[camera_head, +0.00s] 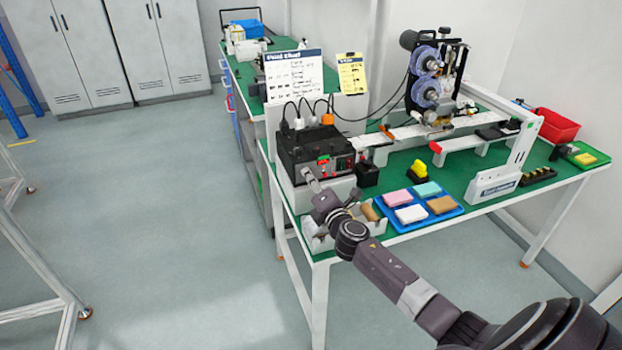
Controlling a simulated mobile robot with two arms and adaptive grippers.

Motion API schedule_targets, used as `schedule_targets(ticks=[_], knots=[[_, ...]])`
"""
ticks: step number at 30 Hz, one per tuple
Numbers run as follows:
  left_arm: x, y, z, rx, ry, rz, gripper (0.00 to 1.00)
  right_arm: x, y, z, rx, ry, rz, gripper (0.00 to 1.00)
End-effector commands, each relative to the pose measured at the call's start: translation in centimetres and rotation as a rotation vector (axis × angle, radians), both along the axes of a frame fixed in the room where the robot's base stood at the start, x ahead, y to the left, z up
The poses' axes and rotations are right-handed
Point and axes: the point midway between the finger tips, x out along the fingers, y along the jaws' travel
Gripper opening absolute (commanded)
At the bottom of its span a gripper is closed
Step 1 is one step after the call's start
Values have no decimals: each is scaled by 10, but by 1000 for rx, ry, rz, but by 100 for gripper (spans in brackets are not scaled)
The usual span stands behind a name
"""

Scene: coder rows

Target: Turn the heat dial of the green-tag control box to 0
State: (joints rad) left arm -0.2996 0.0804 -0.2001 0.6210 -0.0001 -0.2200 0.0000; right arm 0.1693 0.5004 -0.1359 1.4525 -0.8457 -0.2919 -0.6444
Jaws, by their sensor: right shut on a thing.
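The black control box (316,147) stands on a white base at the left end of the green-topped bench. Its front panel has a red lit display and small knobs; the tag and dial markings are too small to read. My right arm reaches in from the lower right. My right gripper (309,174) is at the left part of the box's front panel, shut on what appears to be a dial there. The gripper hides that dial, so its setting cannot be told. My left gripper is out of view.
A blue tray (436,215) with several coloured blocks lies right of my wrist. A white open bin (316,240) is under my wrist. A black holder (367,174) stands beside the box. Cables rise behind it, near a white sign (294,75).

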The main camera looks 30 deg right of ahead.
Motion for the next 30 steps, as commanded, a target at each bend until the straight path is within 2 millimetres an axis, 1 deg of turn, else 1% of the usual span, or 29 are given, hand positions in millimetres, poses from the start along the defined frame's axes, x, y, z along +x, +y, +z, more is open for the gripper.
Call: schedule_targets(ticks=[6,13,21,30], knots=[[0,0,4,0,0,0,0,0,1,-1,-168,44,1,0],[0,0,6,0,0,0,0,0,1,-1,-293,73,1,0],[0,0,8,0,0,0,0,0,1,-2,-359,89,2,0],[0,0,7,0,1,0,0,0,1,-3,-370,92,2,0]])
